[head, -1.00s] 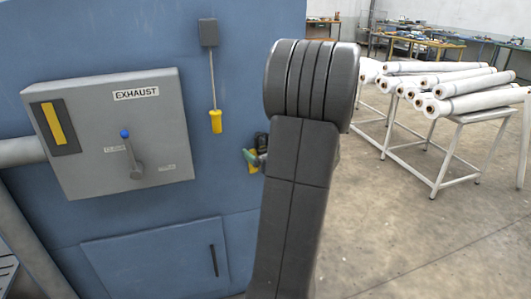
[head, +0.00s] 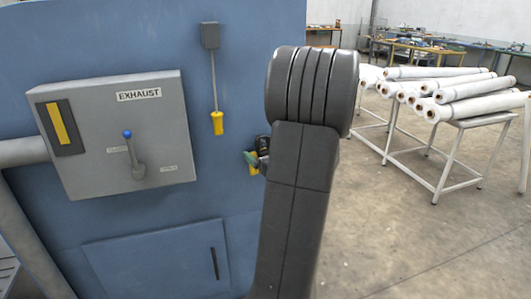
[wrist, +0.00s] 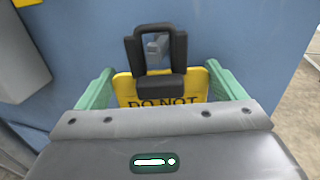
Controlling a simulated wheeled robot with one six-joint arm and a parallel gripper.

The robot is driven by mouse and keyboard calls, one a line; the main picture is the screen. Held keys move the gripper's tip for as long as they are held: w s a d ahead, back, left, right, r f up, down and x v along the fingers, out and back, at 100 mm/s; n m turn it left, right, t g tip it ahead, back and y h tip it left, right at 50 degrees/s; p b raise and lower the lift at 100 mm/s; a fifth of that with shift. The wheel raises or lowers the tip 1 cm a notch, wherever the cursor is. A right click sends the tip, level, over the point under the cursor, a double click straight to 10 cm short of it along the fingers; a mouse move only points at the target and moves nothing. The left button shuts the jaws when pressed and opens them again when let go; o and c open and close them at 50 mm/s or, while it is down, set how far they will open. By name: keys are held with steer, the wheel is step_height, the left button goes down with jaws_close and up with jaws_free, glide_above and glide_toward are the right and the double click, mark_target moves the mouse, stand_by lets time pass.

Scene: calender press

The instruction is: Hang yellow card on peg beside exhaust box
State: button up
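A yellow card (wrist: 130,88) lettered "DO NOT" is between the green fingers of my gripper (wrist: 160,80) in the wrist view. The fingers press against its two side edges. A black clip with an open loop (wrist: 178,50) tops the card. A grey peg (wrist: 157,45) shows through the loop; I cannot tell whether the loop is around it or in front of it. The grey exhaust box (head: 85,110) is on the blue wall at left in the head view. The card (head: 253,169) is partly visible there, right of the box, behind my arm.
A lever with a blue knob (head: 127,134) sticks out of the box. White rolls (head: 465,88) lie on a stand at right. Open floor (head: 400,240) lies in front.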

steer(key=shift+o, duration=0.7)
steer(key=shift+w+a+f, duration=0.1)
steer(key=shift+f, duration=0.15)
steer(key=shift+s+d+f, duration=0.3)
steer(key=shift+s+d, duration=0.1)
steer(key=shift+s, duration=0.05)
steer(key=r+v, duration=0.1)
steer(key=v, duration=1.2)
steer(key=shift+a+r, duration=0.1)
steer(key=x, duration=1.3)
steer(key=shift+w+f, duration=0.15)
steer(key=shift+f, duration=0.25)
